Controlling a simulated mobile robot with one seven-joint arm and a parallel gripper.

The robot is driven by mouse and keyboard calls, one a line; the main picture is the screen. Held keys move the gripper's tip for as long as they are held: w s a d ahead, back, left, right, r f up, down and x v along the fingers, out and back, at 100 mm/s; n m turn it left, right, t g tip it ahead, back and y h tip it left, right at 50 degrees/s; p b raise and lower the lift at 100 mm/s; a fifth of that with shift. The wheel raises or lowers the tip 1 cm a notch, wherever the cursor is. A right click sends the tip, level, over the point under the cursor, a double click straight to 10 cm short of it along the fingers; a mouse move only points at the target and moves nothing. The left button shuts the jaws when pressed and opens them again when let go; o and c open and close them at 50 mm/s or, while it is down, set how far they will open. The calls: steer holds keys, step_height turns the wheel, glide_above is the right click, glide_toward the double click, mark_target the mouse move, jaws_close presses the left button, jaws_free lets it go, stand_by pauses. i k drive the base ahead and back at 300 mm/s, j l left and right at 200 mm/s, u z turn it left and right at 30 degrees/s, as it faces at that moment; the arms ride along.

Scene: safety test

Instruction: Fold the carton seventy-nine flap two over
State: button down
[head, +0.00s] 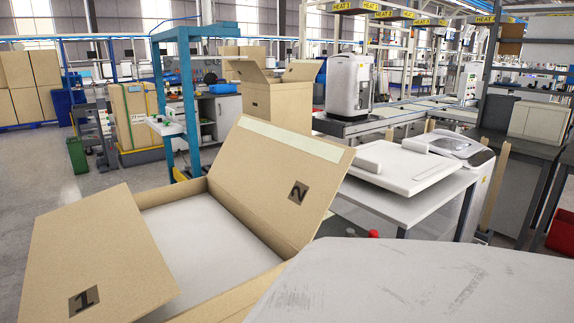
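A large open tan carton (255,224) fills the lower left of the head view. Flap two (275,165), marked with a dark 2, stands raised and leans outward on the carton's right side. A pale strip (291,138) runs along its upper edge. Flap one (95,250), marked with a dark 1, leans outward on the left side. A flat white surface (200,240) shows inside the carton. No number seventy-nine is readable on it. The carton's near right part is hidden behind a pale scuffed surface. My gripper is not in view.
The pale scuffed surface (420,280) covers the lower right; I cannot tell what it is. Behind flap two are a grey table (400,208) with white panels and another open carton (277,105). A blue frame (188,100) stands behind. Floor shows at the left.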

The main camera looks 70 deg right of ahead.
mark_target(289, 178)
steer(key=z, duration=1.75)
